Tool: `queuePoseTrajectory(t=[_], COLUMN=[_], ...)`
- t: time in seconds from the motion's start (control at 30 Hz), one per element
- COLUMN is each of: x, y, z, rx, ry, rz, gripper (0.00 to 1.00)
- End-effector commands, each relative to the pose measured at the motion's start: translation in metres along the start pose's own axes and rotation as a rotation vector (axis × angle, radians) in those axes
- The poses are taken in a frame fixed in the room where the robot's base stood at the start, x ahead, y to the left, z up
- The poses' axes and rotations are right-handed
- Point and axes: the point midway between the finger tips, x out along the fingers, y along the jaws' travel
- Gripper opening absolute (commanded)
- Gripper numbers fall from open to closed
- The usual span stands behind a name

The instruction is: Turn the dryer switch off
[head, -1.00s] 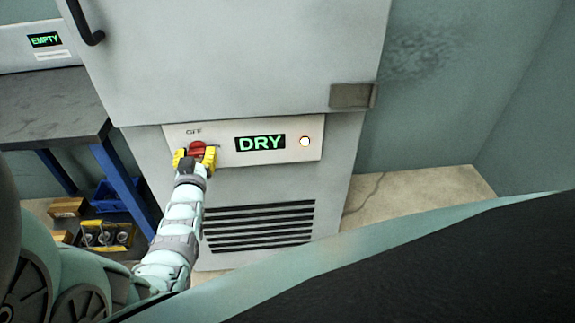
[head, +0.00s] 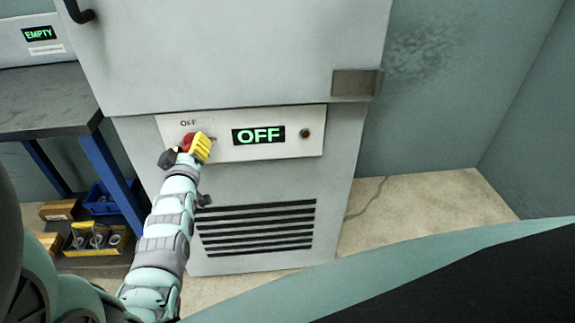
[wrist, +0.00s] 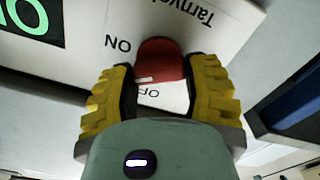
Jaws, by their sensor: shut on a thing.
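The dryer switch is a red knob (head: 188,139) on the left of the white control panel (head: 300,148). My gripper (head: 186,150) is at the knob, with its fingers shut on it. In the wrist view the red knob (wrist: 160,60) shows between the two yellow-backed fingers (wrist: 162,88), which partly hide it. A white mark on the knob lies near its lower left edge, and "ON" and a partly covered label are printed around it. The dryer display (head: 258,135) reads "OFF" in green. The round lamp (head: 305,133) to its right is dark.
The grey dryer cabinet (head: 230,50) stands above the panel, with a vent grille (head: 255,228) below. A blue-legged workbench (head: 50,105) stands to the left, with boxes and a blue bin (head: 100,198) beneath. Floor to the right is clear.

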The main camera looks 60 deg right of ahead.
Motion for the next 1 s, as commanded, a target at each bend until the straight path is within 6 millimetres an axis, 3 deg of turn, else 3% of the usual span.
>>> queuePoseTrajectory(t=[1.0], x=[-0.0001], y=[-0.0056], z=[0.0013], rx=[-0.903], ry=[0.005], rz=[-0.001], gripper=[0.14])
